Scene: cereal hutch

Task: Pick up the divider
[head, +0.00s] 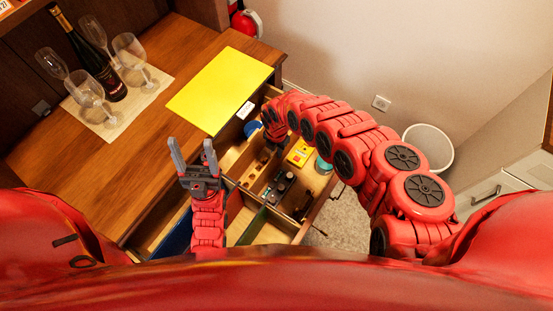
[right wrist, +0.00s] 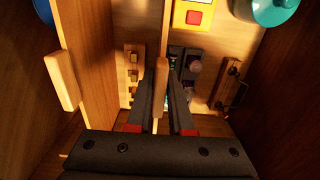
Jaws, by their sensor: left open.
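The wooden divider (right wrist: 160,88) is a thin upright panel in the open drawer (head: 318,205). In the right wrist view, its near end stands between the two dark fingers of my right gripper (right wrist: 167,95). The fingers straddle the panel, but I cannot tell whether they press on both sides of it. In the head view, my right gripper (head: 272,138) reaches down into the far part of the drawer, and the arm partly hides the spot. My left gripper (head: 193,160) is open and empty, fingers pointing up, left of the drawer.
The drawer holds a yellow box with a red button (head: 299,152), a teal round container (head: 323,166) and dark items (head: 280,186). A white bin (head: 429,148) stands right.

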